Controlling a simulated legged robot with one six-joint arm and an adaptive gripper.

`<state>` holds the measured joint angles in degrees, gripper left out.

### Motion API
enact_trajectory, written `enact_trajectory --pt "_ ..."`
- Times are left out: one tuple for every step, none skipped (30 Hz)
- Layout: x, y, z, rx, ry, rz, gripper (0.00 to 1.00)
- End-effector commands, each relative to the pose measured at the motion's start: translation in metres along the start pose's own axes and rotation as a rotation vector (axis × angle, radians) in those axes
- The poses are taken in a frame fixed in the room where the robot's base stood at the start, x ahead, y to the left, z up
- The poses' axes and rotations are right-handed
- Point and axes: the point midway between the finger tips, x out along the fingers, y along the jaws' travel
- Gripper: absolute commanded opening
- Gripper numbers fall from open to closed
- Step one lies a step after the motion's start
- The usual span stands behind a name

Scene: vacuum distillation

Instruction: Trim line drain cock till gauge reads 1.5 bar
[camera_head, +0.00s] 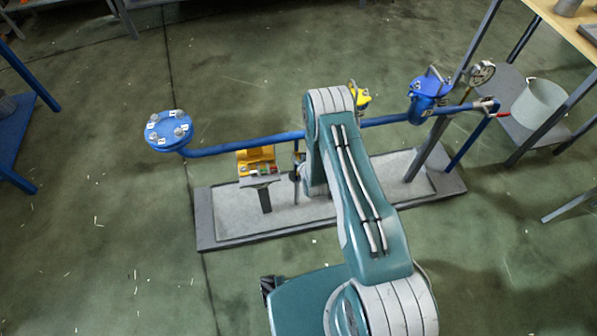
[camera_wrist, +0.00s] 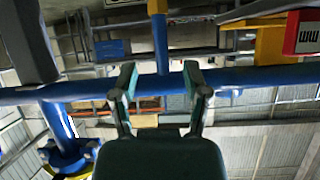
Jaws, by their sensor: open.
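A blue pipe line (camera_head: 245,144) runs from a bolted flange at the left to the right end of a stand. A round pale gauge (camera_head: 481,73) sits on a stem near its right end; its needle is too small to read. A small red handle (camera_head: 501,114) shows at that end, above a bucket; it looks like the drain cock, but I cannot be sure. My gripper (camera_wrist: 162,82) is open and empty in the wrist view, its fingers apart in front of the blue pipe (camera_wrist: 245,78); contact cannot be told. My arm hides it in the head view.
A blue strainer body (camera_head: 427,92) and yellow fittings (camera_head: 257,160) stand along the pipe. A pale bucket (camera_head: 540,105) is on the right shelf. A grey post (camera_head: 437,140) rises near the gauge.

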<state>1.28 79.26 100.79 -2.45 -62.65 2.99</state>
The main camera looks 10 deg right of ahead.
Motion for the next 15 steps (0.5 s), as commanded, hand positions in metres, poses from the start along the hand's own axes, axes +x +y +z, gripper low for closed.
enact_trajectory --pt "-0.002 0.001 0.03 0.003 0.005 -0.001 0.6" --pt "-0.003 0.001 0.042 0.004 0.015 -0.003 0.6" --pt "-0.005 0.001 0.058 0.006 0.028 -0.004 0.6" --pt "-0.007 0.001 0.069 0.007 0.037 -0.005 0.6" --pt "-0.009 0.001 0.079 0.008 0.046 -0.006 0.6" --pt "-0.012 0.002 0.091 0.01 0.056 -0.007 0.6" --pt "-0.014 0.002 0.099 0.011 0.062 -0.008 0.6" --pt "-0.015 0.002 0.105 0.012 0.069 -0.009 0.6" --pt "-0.018 0.002 0.112 0.013 0.075 -0.009 0.6" --pt "-0.019 0.002 0.116 0.014 0.08 -0.01 0.6" --pt "-0.02 0.002 0.118 0.014 0.082 -0.01 0.6" --pt "-0.02 0.002 0.12 0.015 0.086 -0.011 0.6" --pt "-0.02 0.002 0.121 0.015 0.088 -0.011 0.6" --pt "-0.018 0.002 0.122 0.015 0.089 -0.011 0.6" --pt "-0.015 0.002 0.121 0.015 0.09 -0.011 0.6"
